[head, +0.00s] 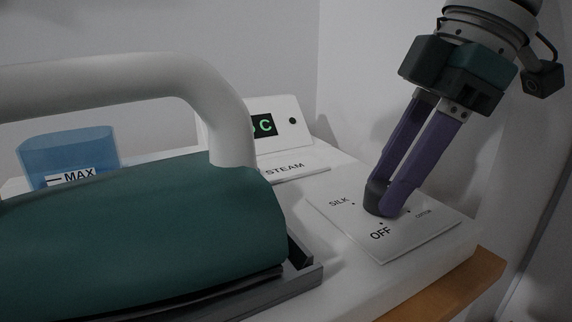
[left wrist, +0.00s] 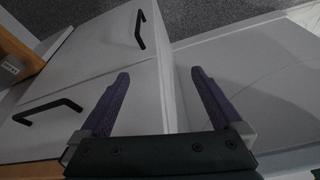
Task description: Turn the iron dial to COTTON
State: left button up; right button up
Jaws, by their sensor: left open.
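The dark round iron dial (head: 374,198) sits on a white plate (head: 384,247) on the station's right side. SILK is printed to its left, OFF in front of it, and a small label that looks like COTTON to its right. My right gripper (head: 385,196) reaches down from the upper right, with its purple fingers on either side of the dial and seemingly closed on it. The fingers hide part of the dial, and I cannot make out a pointer. My left gripper (left wrist: 160,85) is open and empty in the left wrist view, away from the dial.
The teal iron (head: 150,230) with its thick white handle (head: 205,80) fills the left. Behind it are a blue tank (head: 66,150) marked MAX, a green-lit display (head: 263,125) and a STEAM label. Grey cabinet fronts with black handles (left wrist: 50,108) lie below my left gripper.

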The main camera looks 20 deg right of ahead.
grip_shut()
jog(key=shift+s+r+m+p, duration=0.1)
jog(key=shift+r+m+p, duration=0.25)
jog(key=shift+p, duration=0.7)
jog(key=shift+f+m+t+p, duration=0.2)
jog(key=shift+m+t+p, duration=0.1)
jog(key=shift+m+p, duration=0.15)
jog(key=shift+f, duration=0.1)
jog(key=o, duration=0.6)
grip_release()
jog(key=shift+c, duration=0.2)
